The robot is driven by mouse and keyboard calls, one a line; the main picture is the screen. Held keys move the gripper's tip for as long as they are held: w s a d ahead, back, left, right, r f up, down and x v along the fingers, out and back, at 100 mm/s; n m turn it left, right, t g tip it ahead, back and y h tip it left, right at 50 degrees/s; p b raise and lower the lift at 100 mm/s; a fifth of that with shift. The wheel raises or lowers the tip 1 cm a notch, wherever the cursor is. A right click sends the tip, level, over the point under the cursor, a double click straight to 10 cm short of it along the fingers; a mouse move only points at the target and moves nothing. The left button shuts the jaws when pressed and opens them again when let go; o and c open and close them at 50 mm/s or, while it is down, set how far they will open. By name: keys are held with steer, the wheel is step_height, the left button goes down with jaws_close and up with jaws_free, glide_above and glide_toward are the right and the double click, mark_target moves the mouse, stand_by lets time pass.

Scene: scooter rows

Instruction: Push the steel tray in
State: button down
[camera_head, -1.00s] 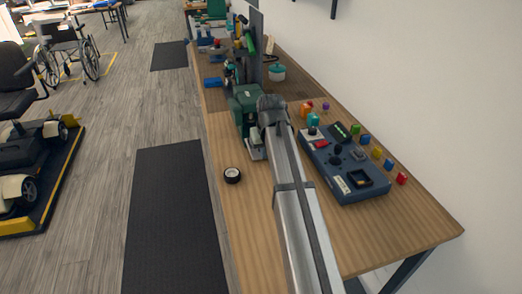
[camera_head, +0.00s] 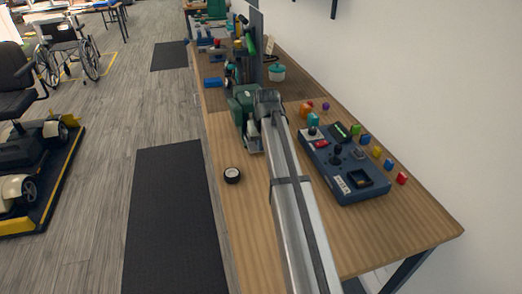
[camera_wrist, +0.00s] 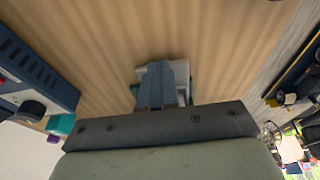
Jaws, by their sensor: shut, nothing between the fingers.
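In the head view the fingers are hard to make out beside the machine.
A dark blue control box (camera_head: 345,165) with coloured blocks beside it stands right of my arm. A black-and-white roll (camera_head: 232,175) lies to the left near the bench edge. A teal-lidded pot (camera_head: 277,72) stands further back. The near part of the wooden bench (camera_head: 400,235) is clear.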

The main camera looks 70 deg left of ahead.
steer(key=shift+a, duration=2.6)
steer(key=shift+d+v, duration=0.2)
steer(key=shift+v, duration=1.15)
steer(key=shift+d+v, duration=0.25)
steer(key=shift+v, duration=1.1)
steer(key=shift+f, duration=0.1)
